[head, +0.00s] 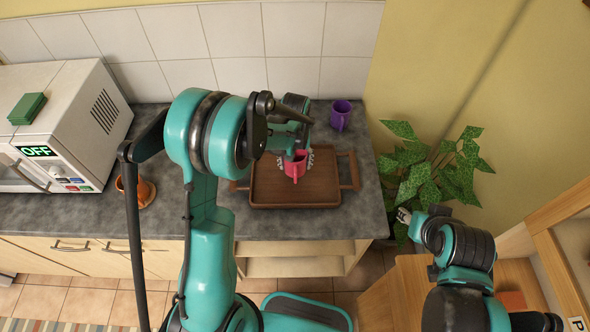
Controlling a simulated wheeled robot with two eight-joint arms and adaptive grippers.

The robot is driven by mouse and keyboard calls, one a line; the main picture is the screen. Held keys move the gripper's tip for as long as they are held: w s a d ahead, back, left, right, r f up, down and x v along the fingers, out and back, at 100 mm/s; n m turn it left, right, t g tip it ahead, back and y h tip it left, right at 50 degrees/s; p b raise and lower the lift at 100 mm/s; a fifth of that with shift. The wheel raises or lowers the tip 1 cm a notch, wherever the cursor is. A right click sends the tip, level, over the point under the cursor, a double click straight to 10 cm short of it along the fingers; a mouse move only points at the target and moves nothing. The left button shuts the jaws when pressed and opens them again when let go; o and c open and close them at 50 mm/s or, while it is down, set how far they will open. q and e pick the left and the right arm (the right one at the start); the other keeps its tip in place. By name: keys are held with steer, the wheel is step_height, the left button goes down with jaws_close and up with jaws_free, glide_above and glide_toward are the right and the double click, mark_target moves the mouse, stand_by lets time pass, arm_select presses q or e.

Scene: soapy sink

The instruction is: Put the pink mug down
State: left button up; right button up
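The pink mug (295,167) is at the wooden tray (262,196) on the counter, toward its back. My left gripper (296,159) reaches down over the mug, with one finger on each side of it, and looks shut on it. The mug looks upright, its handle toward me. I cannot tell whether its base touches the tray or hangs just above it. My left arm hides the tray's left part. My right gripper (403,215) is off the counter's right end, near the plant; its fingers are too small and turned away to read.
A purple mug (341,113) stands behind the tray on the right. An orange-brown mug (144,190) is left of my arm. A microwave (65,120) with a green sponge-like block (27,108) on top fills the left. A leafy plant (425,170) stands right of the counter.

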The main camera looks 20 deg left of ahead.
arm_select(q)
steer(key=shift+a+f+b, duration=0.1)
steer(key=shift+f+b, duration=0.2)
steer(key=shift+f, duration=1.75)
steer(key=o, duration=1)
steer(key=shift+f, duration=0.15)
steer(key=o, duration=0.4)
steer(key=shift+o, duration=0.2)
